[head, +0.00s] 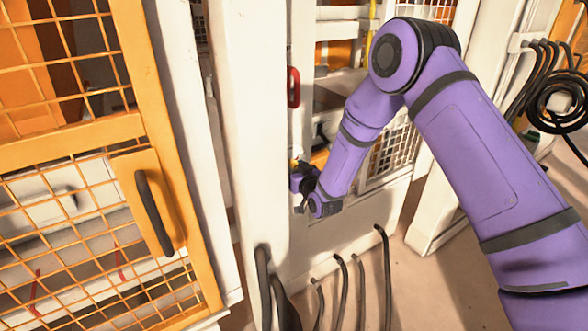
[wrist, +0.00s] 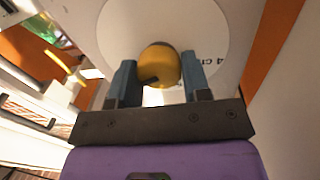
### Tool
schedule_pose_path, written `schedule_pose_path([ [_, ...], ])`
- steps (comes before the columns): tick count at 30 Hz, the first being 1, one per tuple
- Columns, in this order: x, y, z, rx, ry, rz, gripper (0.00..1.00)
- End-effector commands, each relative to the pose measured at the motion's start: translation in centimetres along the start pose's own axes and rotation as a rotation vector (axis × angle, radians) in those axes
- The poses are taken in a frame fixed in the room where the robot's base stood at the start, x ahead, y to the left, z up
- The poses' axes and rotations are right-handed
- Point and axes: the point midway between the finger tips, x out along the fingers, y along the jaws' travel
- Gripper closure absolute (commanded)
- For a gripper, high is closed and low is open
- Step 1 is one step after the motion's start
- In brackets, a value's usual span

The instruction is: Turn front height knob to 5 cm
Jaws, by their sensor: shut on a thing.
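The front height knob (wrist: 158,60) is a round yellow knob with a dark mark on its lower left side. It sits in the middle of a white round dial (wrist: 208,30). Part of a printed label, reading about "4 cm", shows on the dial right of the knob; no 5 cm label is readable. My gripper (wrist: 160,72) has one blue finger on each side of the knob and is shut on it. In the head view my gripper (head: 298,176) is at the press behind the white post, and the knob is mostly hidden there.
A yellow mesh door (head: 146,130) with a dark handle stands at left. A white post (head: 252,130) is close beside my gripper. Several dark hoses (head: 340,285) rise below, and a coiled black cable (head: 555,100) hangs at right. A red handle (head: 293,87) is above.

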Motion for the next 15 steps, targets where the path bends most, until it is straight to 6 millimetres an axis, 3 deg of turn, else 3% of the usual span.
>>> schedule_pose_path([
  [15,-0.02,-0.06,0.14,-0.323,0.03,-0.004,0.8],
])
